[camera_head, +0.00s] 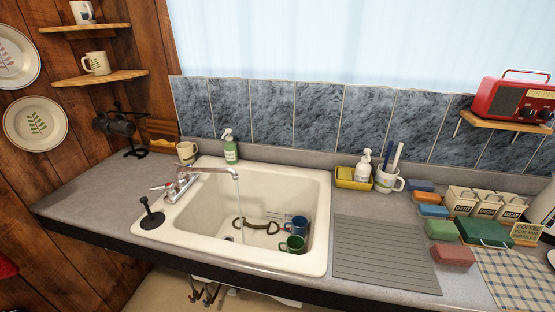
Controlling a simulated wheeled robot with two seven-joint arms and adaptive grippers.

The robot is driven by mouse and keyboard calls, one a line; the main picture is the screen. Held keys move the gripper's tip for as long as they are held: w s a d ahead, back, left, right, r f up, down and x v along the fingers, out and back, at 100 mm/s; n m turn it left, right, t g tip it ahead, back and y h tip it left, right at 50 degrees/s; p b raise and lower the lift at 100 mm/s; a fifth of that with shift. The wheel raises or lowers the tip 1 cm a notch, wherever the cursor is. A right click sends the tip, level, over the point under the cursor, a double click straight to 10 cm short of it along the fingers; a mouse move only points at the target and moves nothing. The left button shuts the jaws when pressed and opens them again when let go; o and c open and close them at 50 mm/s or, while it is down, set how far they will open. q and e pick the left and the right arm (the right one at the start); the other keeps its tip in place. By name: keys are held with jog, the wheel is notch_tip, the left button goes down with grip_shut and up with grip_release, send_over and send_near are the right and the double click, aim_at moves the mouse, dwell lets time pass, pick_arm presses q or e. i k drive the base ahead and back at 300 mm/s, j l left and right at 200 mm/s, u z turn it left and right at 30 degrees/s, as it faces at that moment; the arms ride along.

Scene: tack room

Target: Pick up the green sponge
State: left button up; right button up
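A green sponge (441,229) lies on the grey countertop (395,210) to the right of the sink, just right of the ridged drying mat. Nothing covers the green sponge. Neither of my grippers is in view.
Canisters (488,204) stand behind the dark green box. The grey drying mat (386,255) is bare. Water runs into the white sink (190,235), which holds mugs. A mug with brushes (388,180) stands behind the mat.

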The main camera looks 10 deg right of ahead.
aim_at(436, 230)
jog(key=z, duration=1.85)
